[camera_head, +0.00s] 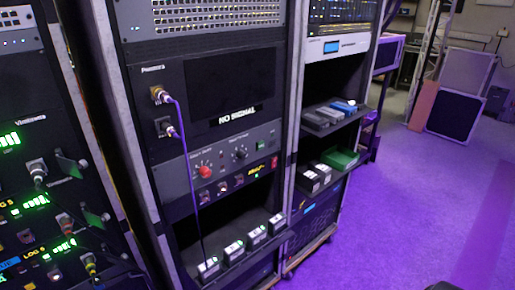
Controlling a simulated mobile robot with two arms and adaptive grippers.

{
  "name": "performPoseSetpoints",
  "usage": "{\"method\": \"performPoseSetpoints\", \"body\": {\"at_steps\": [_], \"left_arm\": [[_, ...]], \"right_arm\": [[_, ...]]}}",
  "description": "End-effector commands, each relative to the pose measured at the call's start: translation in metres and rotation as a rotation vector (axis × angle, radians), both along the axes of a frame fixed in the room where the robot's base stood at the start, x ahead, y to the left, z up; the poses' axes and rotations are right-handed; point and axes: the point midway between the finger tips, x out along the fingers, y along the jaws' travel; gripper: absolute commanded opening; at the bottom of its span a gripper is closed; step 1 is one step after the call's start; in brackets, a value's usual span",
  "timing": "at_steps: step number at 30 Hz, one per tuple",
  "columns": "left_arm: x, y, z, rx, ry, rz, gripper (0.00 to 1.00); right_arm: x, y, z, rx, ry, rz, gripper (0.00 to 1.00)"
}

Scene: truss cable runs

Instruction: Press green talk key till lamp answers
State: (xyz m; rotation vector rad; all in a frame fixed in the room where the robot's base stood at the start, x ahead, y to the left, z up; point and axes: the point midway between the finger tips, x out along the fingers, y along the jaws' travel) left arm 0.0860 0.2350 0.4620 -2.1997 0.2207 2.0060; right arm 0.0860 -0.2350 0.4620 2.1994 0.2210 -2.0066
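A grey control panel (222,164) is set in the middle rack, below a dark screen that reads NO SIGNAL (232,82). The panel carries a red knob (205,171) at left and a black knob (240,153) near its middle. A small green key (261,146) sits at its upper right, and a red switch (274,162) is below that. Which of these is the talk key's lamp, and whether it is lit, is too small to tell. Neither of my grippers is recognisable in this view.
A purple cable (184,140) hangs down the middle rack's left side to a row of small boxes (256,236). The left rack (40,190) holds cables and green lights. The right rack's shelves hold boxes (340,159). Purple-lit floor (420,210) is open at right.

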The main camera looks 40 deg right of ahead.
Motion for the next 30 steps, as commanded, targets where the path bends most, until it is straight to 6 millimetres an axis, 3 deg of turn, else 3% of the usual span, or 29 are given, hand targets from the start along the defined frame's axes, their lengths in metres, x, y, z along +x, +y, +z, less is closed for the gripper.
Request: {"method": "performPoseSetpoints", "body": {"at_steps": [14, 21, 30], "left_arm": [[-0.0001, 0.0001, 0.0, 0.0, 0.0, 0.0, 0.0], [-0.0001, 0.0001, 0.0, 0.0, 0.0, 0.0, 0.0], [-0.0001, 0.0001, 0.0, 0.0, 0.0, 0.0, 0.0]], "right_arm": [[0.0002, -0.0004, 0.0, 0.0, 0.0, 0.0, 0.49], [0.0003, -0.0004, 0.0, -0.001, 0.0, 0.0, 0.02], [0.0003, -0.0004, 0.0, -0.001, 0.0, 0.0, 0.0]]}}
